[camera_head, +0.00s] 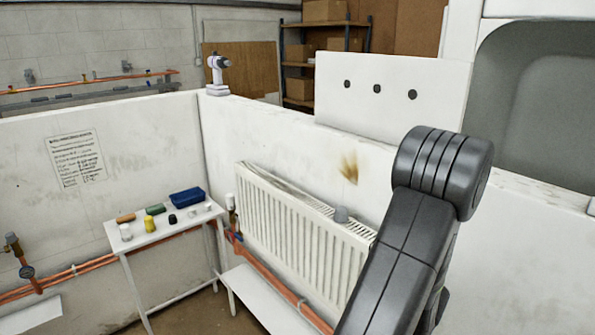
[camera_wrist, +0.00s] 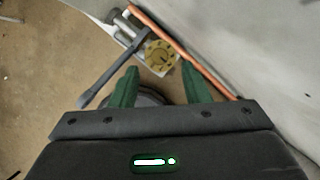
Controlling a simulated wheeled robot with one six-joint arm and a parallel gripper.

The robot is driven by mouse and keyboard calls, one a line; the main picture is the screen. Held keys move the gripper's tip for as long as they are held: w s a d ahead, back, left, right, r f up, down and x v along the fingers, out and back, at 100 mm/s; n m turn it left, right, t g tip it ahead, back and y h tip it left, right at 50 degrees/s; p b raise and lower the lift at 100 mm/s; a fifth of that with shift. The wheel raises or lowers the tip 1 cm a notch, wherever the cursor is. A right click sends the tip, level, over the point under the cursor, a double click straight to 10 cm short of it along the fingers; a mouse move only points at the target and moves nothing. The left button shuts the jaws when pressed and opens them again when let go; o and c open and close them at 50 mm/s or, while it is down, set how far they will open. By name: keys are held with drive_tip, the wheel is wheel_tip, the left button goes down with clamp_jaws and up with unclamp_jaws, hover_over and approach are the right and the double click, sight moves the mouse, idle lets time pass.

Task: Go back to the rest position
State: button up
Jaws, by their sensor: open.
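My gripper (camera_wrist: 160,82) shows in the wrist view as two green fingers standing well apart, with nothing held between them. It points down toward the floor beside a pale wall. A yellow round part (camera_wrist: 160,57) on a pale plate lies beyond the fingertips. A grey long-handled tool or lever (camera_wrist: 112,75) lies to its left. A dark rounded thing shows partly behind the left finger; I cannot tell what it is. In the head view my dark arm rises at the right in front of the radiator, and my gripper is out of sight.
A white radiator (camera_head: 300,235) hangs on the partition wall. A small white table (camera_head: 165,232) holds a blue tray (camera_head: 187,197) and several small items. A copper pipe (camera_wrist: 180,40) runs along the wall near my gripper. Brown floor (camera_wrist: 45,75) lies open at the left in the wrist view.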

drive_tip(key=x, duration=0.4)
drive_tip(key=shift+f, duration=0.4)
drive_tip(key=shift+w+r, duration=0.1)
drive_tip(key=shift+w, duration=0.05)
drive_tip(key=shift+a+m+h+b, duration=0.1)
drive_tip(key=shift+m+h+b, duration=0.3)
drive_tip(key=shift+m+b, duration=0.5)
drive_tip(key=shift+m, duration=0.4)
